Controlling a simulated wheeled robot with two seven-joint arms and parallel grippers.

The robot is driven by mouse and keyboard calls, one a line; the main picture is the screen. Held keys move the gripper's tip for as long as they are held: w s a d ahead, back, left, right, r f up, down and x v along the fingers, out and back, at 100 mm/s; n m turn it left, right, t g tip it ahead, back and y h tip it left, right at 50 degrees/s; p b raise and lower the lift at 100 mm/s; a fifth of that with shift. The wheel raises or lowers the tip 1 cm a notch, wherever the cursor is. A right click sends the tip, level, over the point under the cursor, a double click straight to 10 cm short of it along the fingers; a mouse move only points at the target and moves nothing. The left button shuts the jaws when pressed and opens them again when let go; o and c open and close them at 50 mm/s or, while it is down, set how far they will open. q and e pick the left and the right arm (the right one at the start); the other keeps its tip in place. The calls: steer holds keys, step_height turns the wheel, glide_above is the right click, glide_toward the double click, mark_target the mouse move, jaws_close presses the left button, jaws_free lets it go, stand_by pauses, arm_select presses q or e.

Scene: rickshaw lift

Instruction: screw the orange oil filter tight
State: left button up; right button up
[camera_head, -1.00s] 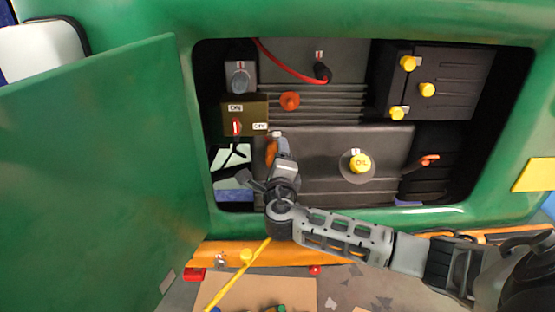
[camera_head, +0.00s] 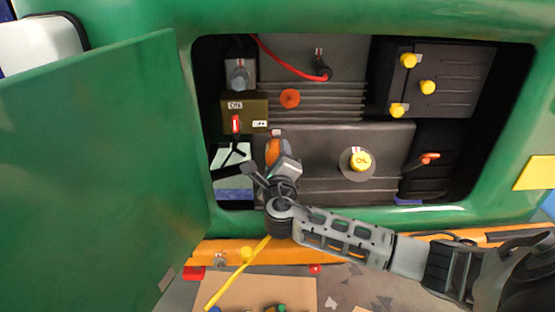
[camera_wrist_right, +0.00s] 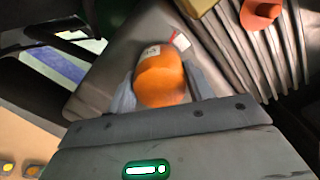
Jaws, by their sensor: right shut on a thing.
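The orange oil filter (camera_head: 277,149) sits at the lower left of the engine block inside the open compartment, and it also shows in the right wrist view (camera_wrist_right: 161,79). My right gripper (camera_head: 279,158) is at the filter, with its fingers on either side of it in the right wrist view (camera_wrist_right: 163,93). It is shut on the filter. The gripper body hides the lower part of the filter in the head view, and its thread is hidden. My left gripper is not in view.
A green door (camera_head: 95,170) stands open at left. The switch box (camera_head: 245,115) with a red switch is close to the filter's upper left. The yellow oil cap (camera_head: 361,160) is to its right. An orange cap (camera_head: 289,98) is above.

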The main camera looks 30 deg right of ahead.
steer(key=m+b, duration=0.1)
steer(key=m, duration=0.2)
steer(key=shift+m, duration=0.3)
steer(key=o, duration=1.3)
steer(key=shift+w+d, duration=0.1)
steer(key=shift+c, duration=0.9)
steer(key=shift+s+a+p, duration=0.3)
steer(key=shift+s+p, duration=0.1)
steer(key=shift+p, duration=0.05)
steer(key=v, duration=0.7)
steer(key=shift+p, duration=0.35)
steer(key=shift+s, duration=0.1)
